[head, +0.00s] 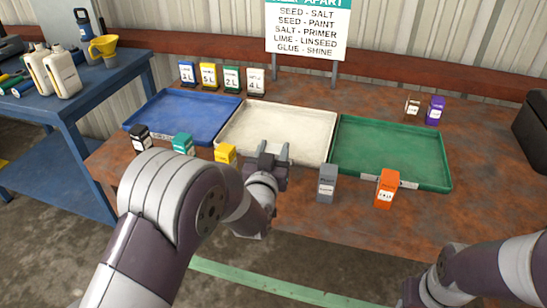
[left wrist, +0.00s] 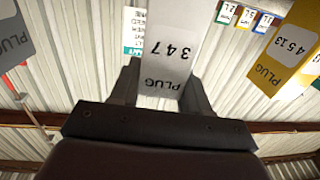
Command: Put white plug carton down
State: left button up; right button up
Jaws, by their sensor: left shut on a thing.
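My left gripper (head: 268,158) is at the front edge of the white tray (head: 237,118), between the yellow carton (head: 225,154) and the grey carton (head: 327,184). In the left wrist view its fingers (left wrist: 158,85) are shut on the white plug carton (left wrist: 168,55), marked 347 PLUG, which appears upside down there. In the head view I cannot make out the white carton behind the gripper. The yellow carton, marked 4513 PLUG, also shows in the left wrist view (left wrist: 285,50). My right gripper (head: 413,292) is partly in view at the bottom right, its fingers unclear.
A blue tray (head: 150,108) and a green tray (head: 345,125) flank the white one. Black (head: 141,139), teal (head: 183,144) and orange (head: 386,189) cartons stand along the front. Small brown-white (head: 412,107) and purple (head: 435,111) cartons stand behind the green tray. The trays look empty.

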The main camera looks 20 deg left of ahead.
pick_arm(q)
jog(key=shift+w+f, duration=0.1)
jog(key=shift+f, duration=0.75)
jog(key=shift+f, duration=0.15)
jog(key=o, duration=1.1)
